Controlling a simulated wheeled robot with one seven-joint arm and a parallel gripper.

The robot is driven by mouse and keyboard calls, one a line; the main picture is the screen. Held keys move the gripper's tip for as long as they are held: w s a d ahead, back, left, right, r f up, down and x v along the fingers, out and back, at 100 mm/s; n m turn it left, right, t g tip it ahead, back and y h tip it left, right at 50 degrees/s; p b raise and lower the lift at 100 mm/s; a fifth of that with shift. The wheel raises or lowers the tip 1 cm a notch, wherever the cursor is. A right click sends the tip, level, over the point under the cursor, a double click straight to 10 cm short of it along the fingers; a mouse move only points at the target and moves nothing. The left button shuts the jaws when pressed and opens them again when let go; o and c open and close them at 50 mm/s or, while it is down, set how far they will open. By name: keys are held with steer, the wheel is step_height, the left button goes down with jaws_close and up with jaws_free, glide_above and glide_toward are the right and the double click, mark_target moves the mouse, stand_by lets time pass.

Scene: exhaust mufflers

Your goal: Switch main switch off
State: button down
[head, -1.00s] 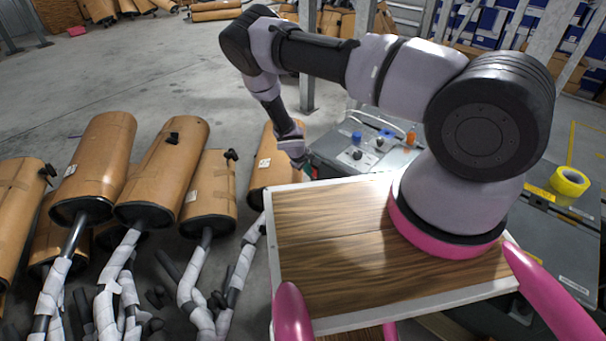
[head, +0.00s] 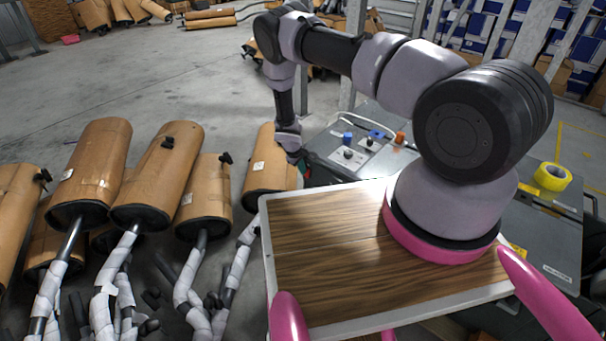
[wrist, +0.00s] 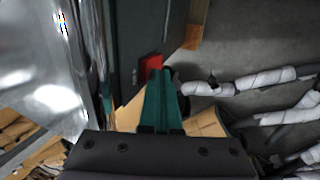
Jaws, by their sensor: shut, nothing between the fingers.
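In the wrist view, a small red part (wrist: 150,64), which looks like the main switch, sits on the dark side face of a grey cabinet. My gripper (wrist: 162,74) has its two green fingers together with nothing held. Its tips are right at the red part and overlap its lower right edge in the picture; I cannot tell whether they touch. In the head view, my gripper (head: 304,166) is low at the left side of the grey machine (head: 335,171). The switch is too small and covered to make out there.
The machine's top carries blue, black and orange knobs and a cable (head: 400,138). Cardboard-wrapped mufflers (head: 268,172) stand close to the left of my gripper. Open concrete floor lies behind the mufflers.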

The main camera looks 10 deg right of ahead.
steer(key=shift+d+r, duration=0.15)
steer(key=shift+r, duration=0.05)
steer(key=shift+r, duration=0.65)
